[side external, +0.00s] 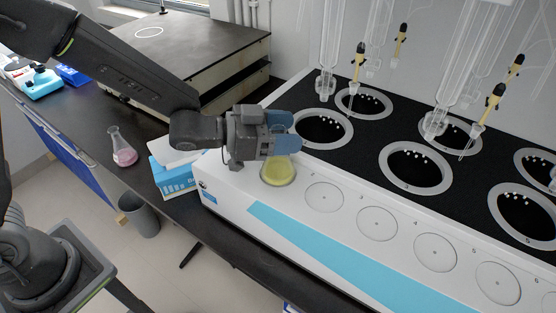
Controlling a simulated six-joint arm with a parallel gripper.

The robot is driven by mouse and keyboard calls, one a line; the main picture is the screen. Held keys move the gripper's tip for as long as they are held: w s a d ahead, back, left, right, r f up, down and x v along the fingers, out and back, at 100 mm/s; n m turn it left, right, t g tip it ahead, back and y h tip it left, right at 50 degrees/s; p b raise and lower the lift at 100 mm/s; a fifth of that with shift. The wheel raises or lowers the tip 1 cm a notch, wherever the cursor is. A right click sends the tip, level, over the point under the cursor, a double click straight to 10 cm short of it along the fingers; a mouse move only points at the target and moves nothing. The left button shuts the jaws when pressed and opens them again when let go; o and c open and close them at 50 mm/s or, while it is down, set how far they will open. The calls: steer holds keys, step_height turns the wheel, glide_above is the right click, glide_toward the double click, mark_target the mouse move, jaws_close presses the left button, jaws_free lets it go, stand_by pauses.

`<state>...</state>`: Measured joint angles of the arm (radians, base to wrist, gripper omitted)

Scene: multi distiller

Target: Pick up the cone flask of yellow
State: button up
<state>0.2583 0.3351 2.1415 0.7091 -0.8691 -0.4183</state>
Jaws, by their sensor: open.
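The cone flask of yellow (278,172) stands upright on the white front ledge of the distiller, at its left end. Its wide bottom with yellow liquid shows; its neck is partly hidden by my gripper. My gripper (284,133) is level at the flask's upper part, with its blue fingers reaching to the right around or beside the neck. The fingers are open. From this angle I cannot tell whether they touch the glass. A second cone flask with pink liquid (122,149) stands on the dark bench at the left.
The distiller (321,268) has several round marked spots along its white ledge, free of flasks, and several ringed black wells behind. Glass tubes with yellow-topped valves hang above. A blue and white box (173,180) stands left of the distiller. A dark-topped cabinet (185,45) is behind.

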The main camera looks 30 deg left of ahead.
steer(key=shift+w+d, duration=0.15)
steer(key=shift+d, duration=0.05)
steer(key=shift+c, duration=0.3)
jaws_close()
